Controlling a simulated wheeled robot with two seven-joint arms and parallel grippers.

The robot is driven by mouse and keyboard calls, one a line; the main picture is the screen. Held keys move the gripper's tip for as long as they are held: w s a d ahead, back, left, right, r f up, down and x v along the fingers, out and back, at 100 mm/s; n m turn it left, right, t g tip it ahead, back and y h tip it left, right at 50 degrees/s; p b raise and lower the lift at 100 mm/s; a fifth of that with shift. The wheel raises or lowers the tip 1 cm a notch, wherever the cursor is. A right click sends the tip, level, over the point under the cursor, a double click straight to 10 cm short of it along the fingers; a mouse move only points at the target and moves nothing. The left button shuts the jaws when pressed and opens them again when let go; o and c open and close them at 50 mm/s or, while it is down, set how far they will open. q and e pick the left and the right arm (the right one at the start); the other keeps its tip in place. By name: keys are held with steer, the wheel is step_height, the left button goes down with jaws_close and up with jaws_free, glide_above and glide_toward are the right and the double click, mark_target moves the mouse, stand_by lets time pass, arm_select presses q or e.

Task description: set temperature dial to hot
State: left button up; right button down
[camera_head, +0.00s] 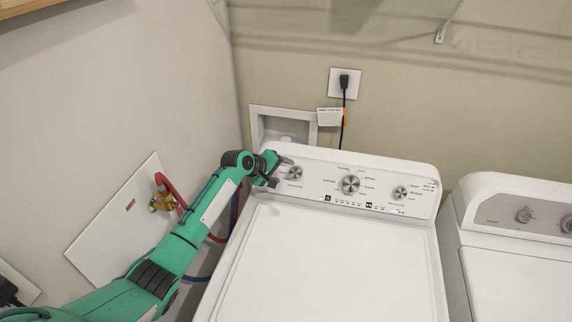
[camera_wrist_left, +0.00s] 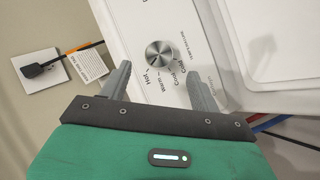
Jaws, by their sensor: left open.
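The temperature dial (camera_head: 294,173) is the small silver knob at the left end of the white washer's control panel. In the left wrist view the dial (camera_wrist_left: 160,54) sits beyond and between my fingertips, with labels reading Hot, Warm, Cool and Cold around its lower side. My left gripper (camera_head: 280,172) is at the left end of the panel, just left of the dial. In the wrist view the left gripper (camera_wrist_left: 160,75) has its two grey fingers spread apart with nothing between them. I cannot tell exactly where the dial's pointer points. My right gripper is not in view.
The washer (camera_head: 330,262) has a large centre knob (camera_head: 350,184) and another right knob (camera_head: 400,192). A second white machine (camera_head: 515,270) stands at the right. Red and blue hoses (camera_head: 222,236) run by the left wall. A cord hangs from the wall outlet (camera_head: 344,83).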

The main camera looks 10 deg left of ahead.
arm_select(q)
steer(key=p+v, duration=0.2)
steer(key=v, duration=0.4)
steer(key=shift+s+r, duration=0.15)
steer(key=shift+s, duration=0.05)
steer(key=shift+a, duration=0.1)
